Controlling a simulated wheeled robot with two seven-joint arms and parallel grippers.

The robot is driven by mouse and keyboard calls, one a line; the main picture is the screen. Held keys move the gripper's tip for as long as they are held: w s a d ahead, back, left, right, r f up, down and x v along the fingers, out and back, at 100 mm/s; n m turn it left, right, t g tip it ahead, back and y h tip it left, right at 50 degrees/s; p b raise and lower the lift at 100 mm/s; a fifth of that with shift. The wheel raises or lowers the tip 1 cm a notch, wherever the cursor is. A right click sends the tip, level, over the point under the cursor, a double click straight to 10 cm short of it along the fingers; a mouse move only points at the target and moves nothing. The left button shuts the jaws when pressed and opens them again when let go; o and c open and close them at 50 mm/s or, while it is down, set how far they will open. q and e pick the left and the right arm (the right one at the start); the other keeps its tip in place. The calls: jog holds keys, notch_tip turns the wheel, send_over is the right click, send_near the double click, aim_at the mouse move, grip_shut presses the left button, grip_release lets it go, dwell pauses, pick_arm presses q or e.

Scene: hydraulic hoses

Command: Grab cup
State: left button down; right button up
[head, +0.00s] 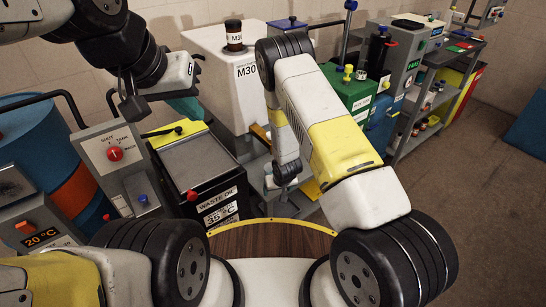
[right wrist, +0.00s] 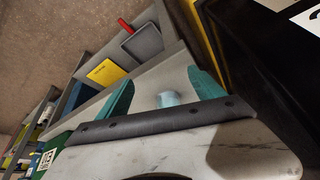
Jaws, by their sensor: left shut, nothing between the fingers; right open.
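A small pale blue cylindrical thing (right wrist: 168,98), which may be the cup, shows in the right wrist view between the two teal fingers of my right gripper (right wrist: 163,90). The fingers are wide apart, and I cannot tell how far the thing is from them. My left gripper (head: 187,107) is shut and empty, above the back of the waste oil box at the upper left.
A waste oil box (head: 185,163) and a control panel (head: 108,150) stand at left, beside a blue drum (head: 30,118). A white M30 tank (head: 213,67) bears a dark jar (head: 234,40). A green box (head: 350,92) and grey shelves (head: 428,97) stand right.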

jog(key=w, duration=0.3)
jog(key=w+a, duration=0.1)
jog(key=w, duration=0.2)
jog(key=w+a, duration=0.1)
jog(key=w, duration=0.3)
jog(key=shift+a, duration=0.2)
jog(key=shift+w+f, duration=0.15)
jog(key=shift+f, duration=0.4)
jog(key=c, duration=1.4)
